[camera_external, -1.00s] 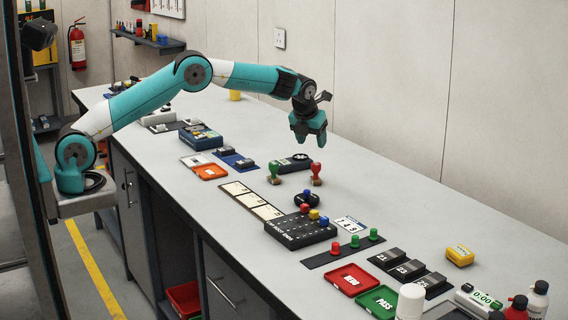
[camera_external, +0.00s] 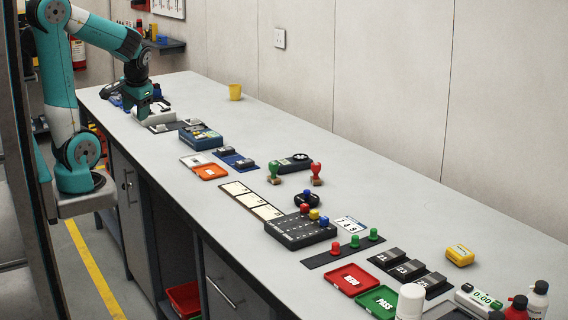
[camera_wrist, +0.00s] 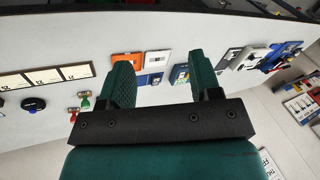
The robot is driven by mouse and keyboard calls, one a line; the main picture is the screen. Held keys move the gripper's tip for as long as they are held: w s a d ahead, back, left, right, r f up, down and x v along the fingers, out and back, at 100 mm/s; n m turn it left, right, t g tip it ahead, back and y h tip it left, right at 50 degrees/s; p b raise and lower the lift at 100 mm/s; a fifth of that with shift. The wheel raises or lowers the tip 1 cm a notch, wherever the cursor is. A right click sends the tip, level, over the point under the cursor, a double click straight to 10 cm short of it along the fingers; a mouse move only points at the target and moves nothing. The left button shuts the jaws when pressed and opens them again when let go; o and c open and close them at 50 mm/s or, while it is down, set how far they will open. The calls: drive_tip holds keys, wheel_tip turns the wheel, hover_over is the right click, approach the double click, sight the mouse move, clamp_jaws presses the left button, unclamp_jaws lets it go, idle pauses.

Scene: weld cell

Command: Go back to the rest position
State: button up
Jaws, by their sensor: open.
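My gripper (camera_external: 150,106) is at the far left end of the workbench (camera_external: 262,117), low over the white and grey items there in the external view. In the wrist view my gripper's two green fingers (camera_wrist: 160,82) are spread apart with nothing between the tips. Beyond them the bench top shows, with an orange tray (camera_wrist: 125,67) and a white tray (camera_wrist: 157,62) near the fingertips. How far the fingertips are above the bench is hard to tell.
A blue box (camera_external: 201,137) and the orange tray (camera_external: 210,172) lie near my gripper. Red and green stamps (camera_external: 316,172), a black block (camera_external: 300,232), and red and green trays (camera_external: 352,280) lie further along. The bench's back strip is mostly clear.

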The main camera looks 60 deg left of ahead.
drive_tip(key=s+n, duration=0.1)
drive_tip(key=s, duration=0.1)
drive_tip(key=s+f+n, duration=0.1)
drive_tip(key=s+n, duration=0.1)
drive_tip(key=shift+s+f, duration=0.1)
drive_tip(key=shift+s, duration=0.15)
idle(0.8)
